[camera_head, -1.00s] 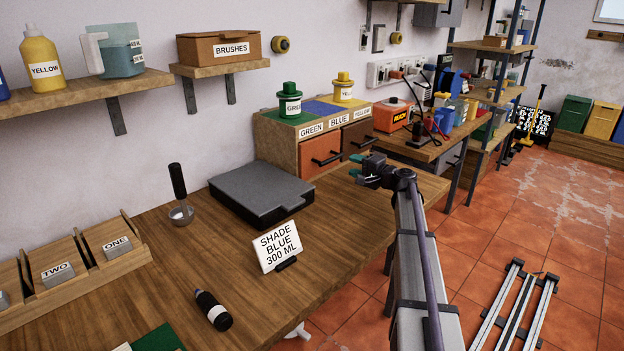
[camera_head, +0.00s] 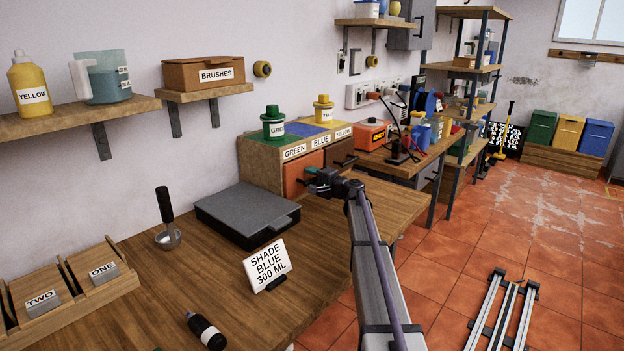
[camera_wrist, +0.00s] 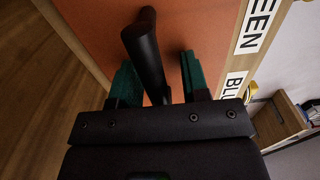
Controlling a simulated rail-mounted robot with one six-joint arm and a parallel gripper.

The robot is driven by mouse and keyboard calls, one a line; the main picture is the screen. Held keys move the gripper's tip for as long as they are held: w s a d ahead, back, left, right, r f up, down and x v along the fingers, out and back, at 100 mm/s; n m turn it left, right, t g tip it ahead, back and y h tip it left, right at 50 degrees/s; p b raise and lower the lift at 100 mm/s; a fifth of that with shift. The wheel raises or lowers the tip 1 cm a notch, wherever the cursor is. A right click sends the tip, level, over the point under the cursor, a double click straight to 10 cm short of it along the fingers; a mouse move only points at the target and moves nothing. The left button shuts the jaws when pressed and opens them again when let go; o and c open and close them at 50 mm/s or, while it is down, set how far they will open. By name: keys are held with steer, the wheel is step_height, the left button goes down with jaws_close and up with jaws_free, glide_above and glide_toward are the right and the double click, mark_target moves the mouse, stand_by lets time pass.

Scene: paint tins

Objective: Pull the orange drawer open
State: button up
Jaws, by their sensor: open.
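The orange drawer (camera_head: 296,176) is set in the wooden cabinet (camera_head: 262,168) at the back of the table, and its front looks shut. Its orange front (camera_wrist: 205,25) fills much of the wrist view. The black drawer handle (camera_wrist: 143,48) stands out from the front and lies between my two green fingers in that view. My gripper (camera_wrist: 160,78) is open, with a finger on each side of the handle and visible gaps. In the head view my gripper (camera_head: 313,181) is in front of the orange drawer and hides its handle.
Green (camera_head: 273,123) and yellow (camera_head: 323,111) containers stand on the cabinet. A grey flat case (camera_head: 235,210) lies close on the left, with a shade card (camera_head: 266,266) in front. Bare tabletop lies below my arm.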

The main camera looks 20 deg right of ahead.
jaws_close()
stand_by(0.3)
steer(key=shift+s, duration=0.1)
